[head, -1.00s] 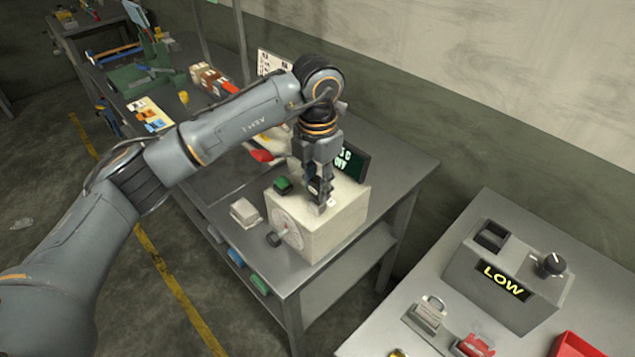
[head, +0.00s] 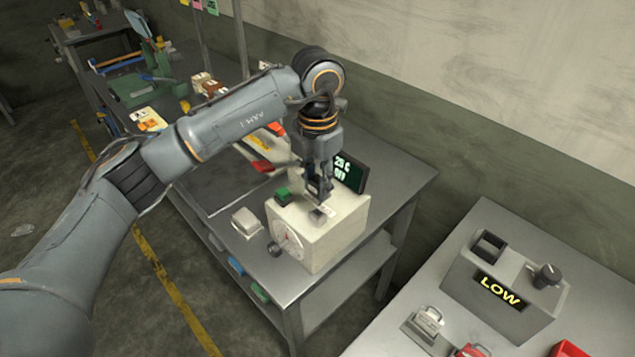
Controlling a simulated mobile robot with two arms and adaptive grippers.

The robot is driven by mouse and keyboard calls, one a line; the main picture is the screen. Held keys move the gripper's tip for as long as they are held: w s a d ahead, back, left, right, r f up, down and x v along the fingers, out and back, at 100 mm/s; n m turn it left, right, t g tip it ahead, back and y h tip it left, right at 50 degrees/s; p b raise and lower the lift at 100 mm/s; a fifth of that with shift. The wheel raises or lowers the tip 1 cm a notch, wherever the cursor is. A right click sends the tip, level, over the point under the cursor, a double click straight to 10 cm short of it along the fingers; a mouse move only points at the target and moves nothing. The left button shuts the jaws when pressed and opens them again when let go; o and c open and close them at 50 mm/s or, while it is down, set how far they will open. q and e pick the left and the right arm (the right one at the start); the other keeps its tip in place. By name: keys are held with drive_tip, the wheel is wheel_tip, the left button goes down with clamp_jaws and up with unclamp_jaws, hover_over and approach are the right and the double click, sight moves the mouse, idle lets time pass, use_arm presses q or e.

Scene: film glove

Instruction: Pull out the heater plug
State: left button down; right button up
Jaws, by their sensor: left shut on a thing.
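The heater is a cream box (head: 335,238) with a round dial on its front and a green button (head: 283,195) on top. A small grey socket-like piece (head: 318,216) sits on its top beside a white label. My left gripper (head: 319,192) points down just above that piece and is shut on a small dark thing, apparently the heater plug, mostly hidden by the fingers. I cannot tell whether it fully clears the socket. A dark display (head: 349,172) behind reads 25 C and OFF. My right gripper is not in view.
The box stands on a grey metal bench (head: 290,285). A small pale block (head: 246,222) lies left of it. On a nearer table at right stands a grey unit (head: 503,293) reading LOW, with a knob. A wall runs behind.

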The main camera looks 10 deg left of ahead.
sight(317, 179)
use_arm(q)
drive_tip(key=shift+r+p, duration=0.55)
drive_tip(key=shift+r, duration=1)
